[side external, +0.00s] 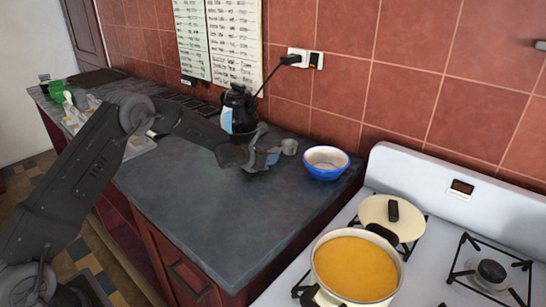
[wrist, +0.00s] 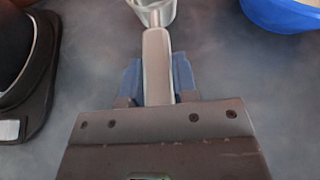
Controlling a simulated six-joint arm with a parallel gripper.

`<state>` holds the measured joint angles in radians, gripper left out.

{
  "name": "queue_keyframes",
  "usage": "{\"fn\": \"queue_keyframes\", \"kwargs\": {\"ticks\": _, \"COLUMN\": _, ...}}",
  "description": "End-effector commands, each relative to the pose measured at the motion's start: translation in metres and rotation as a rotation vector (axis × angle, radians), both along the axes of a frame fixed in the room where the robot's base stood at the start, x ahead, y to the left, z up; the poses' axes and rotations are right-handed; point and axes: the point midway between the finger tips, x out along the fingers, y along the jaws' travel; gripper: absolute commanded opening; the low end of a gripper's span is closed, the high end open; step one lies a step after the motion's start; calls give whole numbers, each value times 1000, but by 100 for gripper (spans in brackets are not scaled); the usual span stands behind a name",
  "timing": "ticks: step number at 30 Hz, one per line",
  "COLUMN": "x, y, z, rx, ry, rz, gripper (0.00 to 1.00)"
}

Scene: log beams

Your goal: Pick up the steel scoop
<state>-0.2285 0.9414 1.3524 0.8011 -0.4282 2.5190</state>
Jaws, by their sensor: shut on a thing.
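The steel scoop (wrist: 156,55) has a pale straight handle and a metal cup at its far end, at the top of the wrist view. My gripper (wrist: 157,82) is shut on the handle, with a blue-grey finger on each side of it. In the side view my gripper (side external: 268,158) is over the dark counter, and the scoop's cup (side external: 289,146) sticks out to its right. I cannot tell whether the scoop touches the counter. The handle's near end is hidden by the gripper body.
A blue bowl (side external: 325,165) stands just right of the scoop. A black kettle (side external: 238,108) stands close behind my gripper. A stove with a pot of yellow food (side external: 356,267) and a lidded pan (side external: 393,216) is at the right. The counter's front (side external: 215,225) is clear.

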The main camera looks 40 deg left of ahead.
Motion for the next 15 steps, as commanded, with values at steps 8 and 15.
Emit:
{"fn": "queue_keyframes", "kwargs": {"ticks": 8, "x": -2, "y": 5, "z": 44, "rx": 1, "ry": -7, "rz": 2, "gripper": 2}}
{"fn": "queue_keyframes", "kwargs": {"ticks": 15, "x": -37, "y": 51, "z": 75, "rx": 2, "ry": -7, "rz": 4, "gripper": 2}}
